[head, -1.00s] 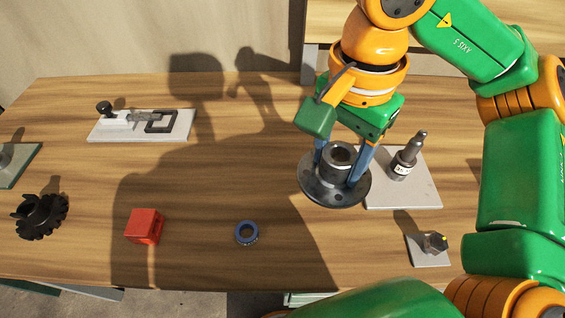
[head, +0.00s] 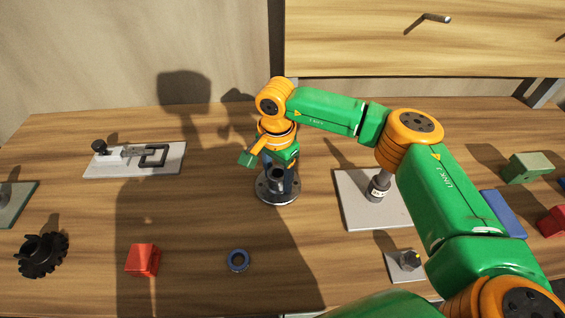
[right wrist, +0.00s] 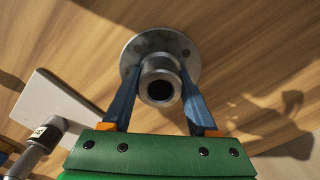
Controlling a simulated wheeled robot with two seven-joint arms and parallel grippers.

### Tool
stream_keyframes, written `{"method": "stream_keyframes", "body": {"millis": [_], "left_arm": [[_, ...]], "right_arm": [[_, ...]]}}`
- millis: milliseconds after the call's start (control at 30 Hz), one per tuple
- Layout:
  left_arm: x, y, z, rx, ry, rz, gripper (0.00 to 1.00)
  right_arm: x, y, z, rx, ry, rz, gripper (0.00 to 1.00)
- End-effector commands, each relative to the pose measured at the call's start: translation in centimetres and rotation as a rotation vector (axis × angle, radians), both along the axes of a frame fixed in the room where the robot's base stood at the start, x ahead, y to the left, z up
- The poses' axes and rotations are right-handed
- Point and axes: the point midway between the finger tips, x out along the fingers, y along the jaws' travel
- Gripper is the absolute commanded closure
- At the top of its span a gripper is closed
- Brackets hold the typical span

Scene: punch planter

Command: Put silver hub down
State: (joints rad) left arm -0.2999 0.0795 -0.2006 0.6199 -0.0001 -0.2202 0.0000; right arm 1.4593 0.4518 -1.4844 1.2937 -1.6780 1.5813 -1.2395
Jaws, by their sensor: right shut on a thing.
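The silver hub (head: 277,197) is a round grey flange with a raised hollow collar. It is upright over the middle of the wooden table, at or very near its surface; a gap below it cannot be made out. My right gripper (head: 281,178) points down with its blue fingers on either side of the collar, shut on it. In the right wrist view the flange (right wrist: 160,42) lies beyond the fingertips (right wrist: 160,82) and the collar opening faces the camera. My left gripper is not in view.
A pale plate with a metal post (head: 378,190) stands right of the hub. A small plate with a bolt (head: 408,262), a blue ring (head: 238,260), a red block (head: 142,260) and a black gear (head: 42,254) are nearer. A clamp plate (head: 135,160) is left. Table around the hub is clear.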

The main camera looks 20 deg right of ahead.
Motion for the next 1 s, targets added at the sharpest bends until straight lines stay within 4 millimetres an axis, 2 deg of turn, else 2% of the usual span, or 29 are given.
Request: {"method": "stream_keyframes", "body": {"millis": [67,400,433,533,833,933,1000], "left_arm": [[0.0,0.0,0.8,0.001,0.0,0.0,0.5],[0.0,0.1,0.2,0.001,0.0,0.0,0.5],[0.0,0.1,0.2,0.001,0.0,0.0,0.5],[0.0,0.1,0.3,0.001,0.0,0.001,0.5],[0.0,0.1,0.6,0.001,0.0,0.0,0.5],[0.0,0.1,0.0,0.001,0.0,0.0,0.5],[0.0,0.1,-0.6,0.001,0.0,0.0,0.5]], "right_arm": [[0.0,0.0,-0.4,0.0,0.0,-0.001,1.0],[0.0,0.0,-1.1,0.001,-0.003,-0.001,1.0],[0.0,0.0,-1.2,0.0,-0.001,-0.001,0.38],[0.0,0.0,-1.1,0.0,-0.001,-0.001,0.11],[0.0,0.0,-0.8,0.0,-0.001,-0.001,0.11],[0.1,0.0,0.2,0.003,-0.005,-0.002,0.11],[0.1,0.1,1.9,0.003,-0.007,0.0,0.11]]}}
